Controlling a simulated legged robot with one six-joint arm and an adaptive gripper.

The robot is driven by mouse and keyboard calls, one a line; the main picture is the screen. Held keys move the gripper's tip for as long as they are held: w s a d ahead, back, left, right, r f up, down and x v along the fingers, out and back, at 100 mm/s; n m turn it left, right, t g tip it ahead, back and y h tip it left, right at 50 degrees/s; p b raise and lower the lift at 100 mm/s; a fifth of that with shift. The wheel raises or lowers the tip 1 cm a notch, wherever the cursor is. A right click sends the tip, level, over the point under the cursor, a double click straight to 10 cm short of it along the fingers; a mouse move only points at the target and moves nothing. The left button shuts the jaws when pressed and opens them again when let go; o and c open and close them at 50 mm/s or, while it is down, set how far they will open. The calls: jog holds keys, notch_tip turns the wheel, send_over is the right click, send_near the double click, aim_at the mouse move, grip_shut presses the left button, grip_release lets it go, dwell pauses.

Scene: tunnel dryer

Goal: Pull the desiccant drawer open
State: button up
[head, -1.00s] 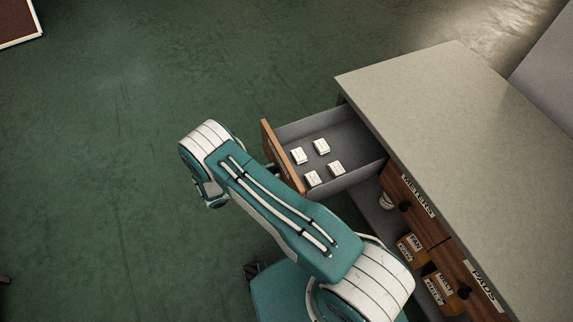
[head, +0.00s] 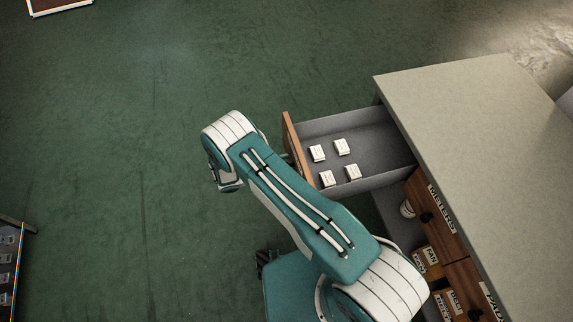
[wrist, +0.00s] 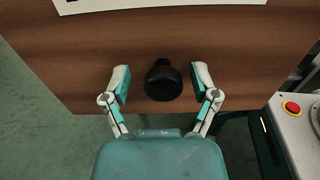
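The drawer (head: 345,126) stands well out of the cabinet, with several small white packets (head: 340,147) lying inside. Its wooden front (head: 291,133) shows edge-on in the head view. In the wrist view the wooden front (wrist: 230,50) fills the top, with a black round knob (wrist: 163,80) and a white label strip (wrist: 150,3) cut off by the frame, its text unreadable. My gripper (wrist: 161,84) is open, with one finger on each side of the knob and a visible gap on both sides. My arm hides the gripper in the head view.
The grey-topped cabinet (head: 470,120) stands at the right, with a closed drawer labelled METERS (head: 432,220) and small boxes (head: 425,258) on a shelf below. A rack (head: 12,262) stands at the lower left edge. The green floor (head: 130,150) left of the drawer is clear.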

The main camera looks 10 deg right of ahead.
jog(key=shift+a, duration=0.1)
jog(key=s+a, duration=0.1)
jog(key=a, duration=1)
jog(key=shift+s+a, duration=0.35)
jog(key=shift+a, duration=0.05)
jog(key=w+d+r+m+g+y, duration=0.1)
jog(key=d+r+m+g+y, duration=0.3)
jog(key=r, duration=1)
jog(key=w+d+r+m+g+y, duration=0.1)
jog(key=d+r+m+y, duration=0.55)
jog(key=r, duration=0.75)
jog(key=s+d+r+m+t+y, duration=0.3)
jog(key=s+r, duration=0.4)
jog(key=s, duration=0.3)
jog(key=s+d+r+m+t+y, duration=0.4)
jog(key=s+d+r+m+t, duration=0.1)
jog(key=s+r, duration=0.3)
jog(key=shift+s+d+r+m, duration=0.15)
jog(key=shift+s+d+m, duration=0.5)
jog(key=shift+s, duration=0.25)
